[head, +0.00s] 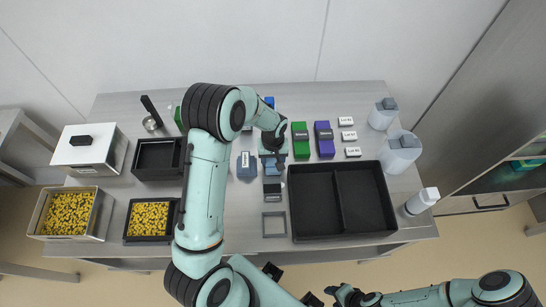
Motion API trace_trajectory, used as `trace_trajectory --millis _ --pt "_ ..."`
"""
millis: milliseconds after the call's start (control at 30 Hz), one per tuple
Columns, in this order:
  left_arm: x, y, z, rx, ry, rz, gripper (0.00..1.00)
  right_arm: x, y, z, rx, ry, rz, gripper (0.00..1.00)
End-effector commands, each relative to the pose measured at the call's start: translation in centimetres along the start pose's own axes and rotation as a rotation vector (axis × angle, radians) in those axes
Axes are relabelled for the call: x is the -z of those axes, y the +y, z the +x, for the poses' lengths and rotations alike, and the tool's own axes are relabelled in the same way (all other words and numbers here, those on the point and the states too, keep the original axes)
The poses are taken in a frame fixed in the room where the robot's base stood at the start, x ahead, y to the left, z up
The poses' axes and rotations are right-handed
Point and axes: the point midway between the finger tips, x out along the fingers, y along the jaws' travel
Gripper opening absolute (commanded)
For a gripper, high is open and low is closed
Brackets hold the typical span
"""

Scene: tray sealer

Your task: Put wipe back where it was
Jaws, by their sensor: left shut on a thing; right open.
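My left gripper (271,150) reaches over the middle of the table and points down at the small sealer (273,188). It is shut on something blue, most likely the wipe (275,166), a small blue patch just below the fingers. The gripper and wrist hide much of it, and I cannot tell whether it touches the sealer. My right gripper (332,292) is open and low at the bottom edge, off the table's front.
Black trays (341,231) stand right of the sealer. Green boxes (300,153), purple boxes (325,149) and white labels (347,136) lie behind. Translucent tubs (400,158) with blue-grey contents and a white bottle (424,199) stand right. Yellow-filled containers (102,217) stand left.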

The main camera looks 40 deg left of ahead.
Motion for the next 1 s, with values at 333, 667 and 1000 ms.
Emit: trace_trajectory --millis 333,667,1000 --pt "0.08 0.10 -0.21 -0.002 0.002 0.000 0.28 0.11 -0.09 -0.15 0.001 0.002 -0.001 0.49" --pt "0.01 0.03 0.07 -0.001 0.001 0.000 0.28 -0.11 0.14 0.29 -0.001 -0.001 0.000 0.49" --pt "0.03 0.04 0.07 -0.002 0.002 0.000 0.28 -0.17 0.20 0.41 -0.001 -0.002 0.001 0.49"
